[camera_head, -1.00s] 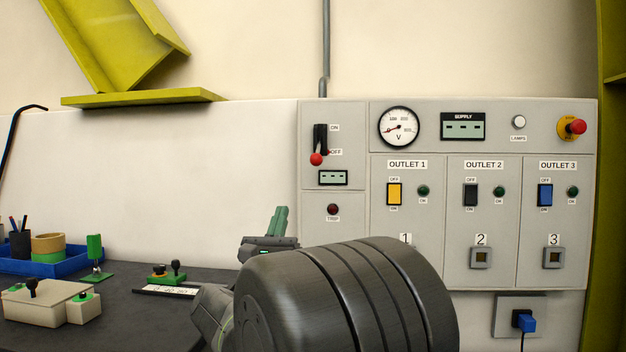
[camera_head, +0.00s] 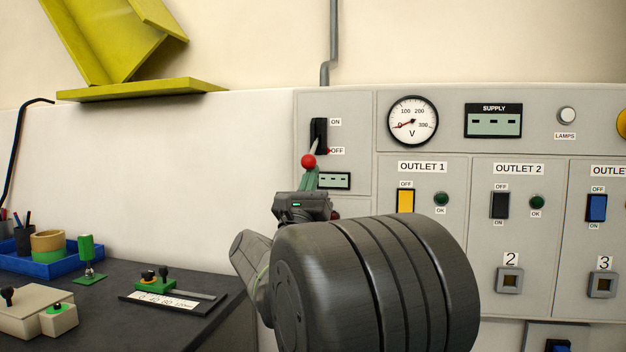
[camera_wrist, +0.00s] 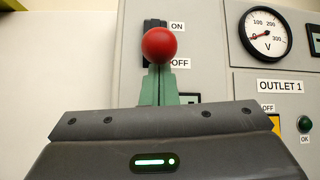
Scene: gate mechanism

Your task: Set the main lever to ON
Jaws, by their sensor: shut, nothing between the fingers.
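The main lever (camera_head: 309,160) has a red ball knob and a black slotted plate (camera_head: 319,133) at the left of the grey panel. Its handle points down, by the OFF label. In the wrist view the red knob (camera_wrist: 159,44) stands straight above the fingertips. My gripper (camera_head: 310,178) has its green fingers shut with nothing between them. The fingers point up and sit just below the knob in the head view. I cannot tell whether they touch it. In the wrist view the closed fingers (camera_wrist: 158,83) partly cover the lever's lower area.
A small display (camera_head: 335,181) is beside the fingers. The voltmeter (camera_head: 413,121) reads near 0, and the supply display (camera_head: 493,121) shows dashes. Outlet switches are on the right. A dark bench (camera_head: 110,295) with a blue tray (camera_head: 60,268) is at left.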

